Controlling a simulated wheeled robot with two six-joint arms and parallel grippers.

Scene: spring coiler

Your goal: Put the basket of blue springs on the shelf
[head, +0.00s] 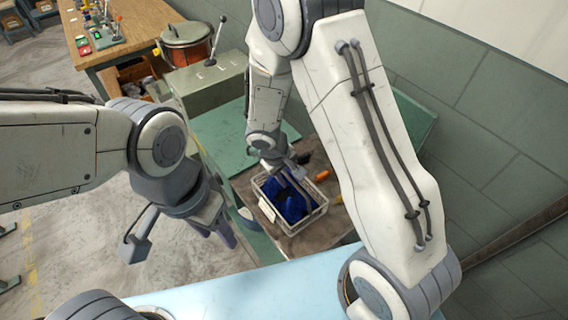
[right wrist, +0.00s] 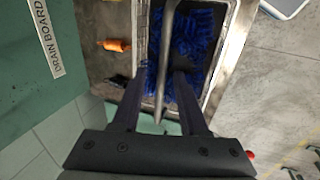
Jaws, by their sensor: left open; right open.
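The basket (head: 308,223) is a pale crate of blue springs (head: 285,195) on a worn brown surface. Its metal handle (right wrist: 165,50) stands over the springs in the right wrist view, where the basket's wall (right wrist: 237,45) also shows. My right gripper (head: 292,170) is open at the basket. In the right wrist view its fingers (right wrist: 159,85) lie on either side of the handle; I cannot tell whether they touch it. My left gripper (head: 222,232) is open and empty, left of the basket and apart from it. I cannot make out which surface is the shelf.
A green panel marked DRAIN BOARD (right wrist: 45,40) stands beside the basket. An orange-handled tool (right wrist: 113,45) lies near it. A grey-green machine (head: 208,88) with a lever and a red pot (head: 187,45) stand behind. A pale blue surface (head: 250,295) is in front.

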